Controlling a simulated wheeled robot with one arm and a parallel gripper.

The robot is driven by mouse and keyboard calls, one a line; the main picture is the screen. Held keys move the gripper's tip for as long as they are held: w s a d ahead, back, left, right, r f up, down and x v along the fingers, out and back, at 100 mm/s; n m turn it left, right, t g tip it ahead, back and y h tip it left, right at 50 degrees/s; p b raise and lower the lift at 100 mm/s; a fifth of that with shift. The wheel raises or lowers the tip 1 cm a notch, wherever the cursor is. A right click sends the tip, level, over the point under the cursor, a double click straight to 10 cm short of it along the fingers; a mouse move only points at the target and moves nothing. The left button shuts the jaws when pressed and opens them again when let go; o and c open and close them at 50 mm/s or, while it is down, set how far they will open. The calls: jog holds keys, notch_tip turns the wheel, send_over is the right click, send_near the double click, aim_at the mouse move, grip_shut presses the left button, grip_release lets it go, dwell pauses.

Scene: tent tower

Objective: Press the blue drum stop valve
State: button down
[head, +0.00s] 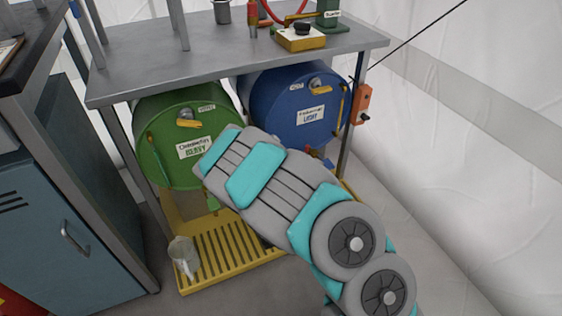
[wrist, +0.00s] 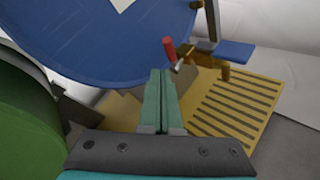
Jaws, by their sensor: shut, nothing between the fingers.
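The blue drum (head: 300,88) lies on its side under the metal table and fills the upper left of the wrist view (wrist: 100,45). At its lower front, a brass valve fitting (wrist: 208,62) carries a flat blue paddle (wrist: 236,51). A red-tipped piece (wrist: 169,48) sits just left of it. In the head view, the blue paddle (head: 328,163) shows small beside my arm. My gripper (wrist: 160,75) is shut and empty. Its fingertips are below and left of the fitting, apart from the blue paddle. In the head view my arm hides the gripper.
A green drum (head: 175,160) lies left of the blue one. A yellow slatted drip tray (head: 225,250) is below, with a pale jug (head: 184,256) at its left. A blue cabinet (head: 70,190) stands left. An orange box (head: 362,104) hangs on the right table leg.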

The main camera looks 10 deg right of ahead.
jog(key=s+a+r, duration=0.3)
jog(key=s+r, duration=0.3)
jog(key=shift+a+b, duration=0.25)
jog(key=shift+b, duration=0.05)
jog(key=shift+s, duration=0.1)
